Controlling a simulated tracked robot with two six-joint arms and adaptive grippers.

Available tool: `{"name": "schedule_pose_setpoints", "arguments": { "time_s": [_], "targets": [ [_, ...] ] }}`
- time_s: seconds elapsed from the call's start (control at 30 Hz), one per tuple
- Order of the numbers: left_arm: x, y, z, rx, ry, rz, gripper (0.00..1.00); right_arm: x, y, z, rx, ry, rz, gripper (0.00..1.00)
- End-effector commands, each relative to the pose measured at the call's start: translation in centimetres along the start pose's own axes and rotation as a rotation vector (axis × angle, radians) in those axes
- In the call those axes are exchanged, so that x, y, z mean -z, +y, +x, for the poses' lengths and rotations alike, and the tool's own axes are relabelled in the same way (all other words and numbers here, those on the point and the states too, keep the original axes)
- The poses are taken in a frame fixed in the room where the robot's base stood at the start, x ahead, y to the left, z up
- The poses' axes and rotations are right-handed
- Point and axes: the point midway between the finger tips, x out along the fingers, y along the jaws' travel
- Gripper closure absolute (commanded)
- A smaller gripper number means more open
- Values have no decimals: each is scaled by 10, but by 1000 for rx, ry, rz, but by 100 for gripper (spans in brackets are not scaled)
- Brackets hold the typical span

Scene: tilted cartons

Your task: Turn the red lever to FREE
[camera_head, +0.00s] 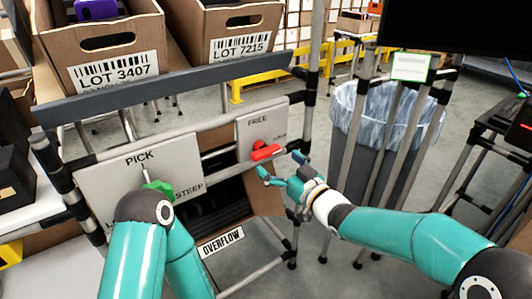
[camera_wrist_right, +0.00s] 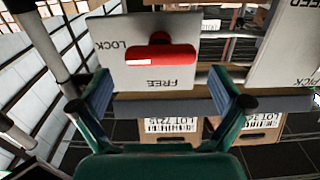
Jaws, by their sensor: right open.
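The red lever (camera_head: 265,152) is on a pale plate (camera_head: 247,127) marked FREE at the top and LOCK at the right. Its bar lies roughly sideways, toward the LOCK side. In the right wrist view the plate appears upside down, and the red lever (camera_wrist_right: 160,57) shows between and beyond the fingers. My right gripper (camera_head: 281,165) is open and empty, just right of and below the lever in the head view. It also shows in the wrist view (camera_wrist_right: 163,95), with its fingers spread. My left arm shows at the lower left; its gripper is out of view.
A second plate (camera_head: 118,185) with a green handle (camera_head: 160,188) is left of the lever. A grey rail (camera_head: 165,88) runs above both, below cartons (camera_head: 105,50). A lined bin (camera_head: 365,115) is at right. An OVERFLOW carton (camera_head: 265,195) is below.

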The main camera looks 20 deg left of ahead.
Motion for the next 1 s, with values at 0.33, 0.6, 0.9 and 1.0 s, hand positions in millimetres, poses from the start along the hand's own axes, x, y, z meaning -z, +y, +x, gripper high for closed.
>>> {"name": "schedule_pose_setpoints", "arguments": {
  "time_s": [0.33, 0.6, 0.9, 1.0],
  "targets": [
    [0, 1, -2, 0, 0, 0, 60, -1, 0, 47, 0, -1, 0, 0],
    [0, 1, -2, 0, 0, 0, 60, 0, 1, 54, -1, -1, 1, 0],
    [0, 1, -2, 0, 0, 0, 60, 0, 1, 53, -2, -1, 1, 23],
    [0, 1, -2, 0, 0, 0, 60, 0, 2, 53, -2, -1, 1, 40]
  ]
}}
